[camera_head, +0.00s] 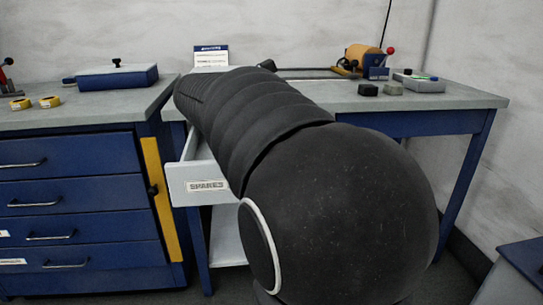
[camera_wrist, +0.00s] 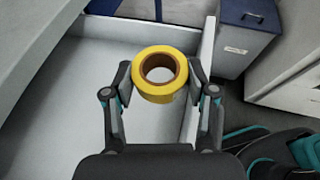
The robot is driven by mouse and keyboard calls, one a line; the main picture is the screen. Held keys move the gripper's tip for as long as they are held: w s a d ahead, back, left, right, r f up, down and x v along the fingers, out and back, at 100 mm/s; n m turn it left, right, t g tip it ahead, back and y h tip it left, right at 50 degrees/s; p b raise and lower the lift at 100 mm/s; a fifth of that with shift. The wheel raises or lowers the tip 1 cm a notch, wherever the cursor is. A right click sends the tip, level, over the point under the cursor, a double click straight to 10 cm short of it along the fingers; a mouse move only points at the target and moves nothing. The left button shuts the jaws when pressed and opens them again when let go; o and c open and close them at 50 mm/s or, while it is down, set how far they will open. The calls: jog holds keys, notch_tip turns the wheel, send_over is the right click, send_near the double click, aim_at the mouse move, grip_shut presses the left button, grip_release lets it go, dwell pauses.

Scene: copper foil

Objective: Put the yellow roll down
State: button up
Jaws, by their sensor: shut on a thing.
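The yellow roll (camera_wrist: 160,97) has a brown core and sits between the fingertips of my gripper (camera_wrist: 160,73) in the wrist view. My gripper is shut on it. The roll is above an open, pale drawer (camera_wrist: 65,108), near the drawer's side wall on the right. I cannot tell how high it is held. In the head view, the drawer front (camera_head: 188,186) carries a "SPARES" label; my dark arm hides my gripper and the held roll.
Two more yellow rolls (camera_head: 49,101) lie on the left bench (camera_head: 100,103), near a blue box (camera_head: 118,77). The right bench (camera_head: 440,101) holds a motor-like device (camera_head: 364,60) and small blocks (camera_head: 368,90). The visible drawer floor looks bare.

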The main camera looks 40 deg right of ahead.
jog(key=w+d+f, duration=0.1)
jog(key=w+f, duration=0.1)
jog(key=w, duration=0.1)
jog(key=w+d+f, duration=0.1)
jog(key=w+f, duration=0.4)
jog(key=w, duration=0.1)
jog(key=shift+w+d+f+b, duration=0.2)
jog(key=shift+w+d+b, duration=0.15)
jog(key=shift+d+b, duration=0.05)
jog(key=shift+f+b, duration=0.45)
jog(key=shift+f, duration=1.5)
jog(key=shift+f, duration=0.15)
jog(key=o, duration=1.2)
jog(key=shift+c, duration=0.2)
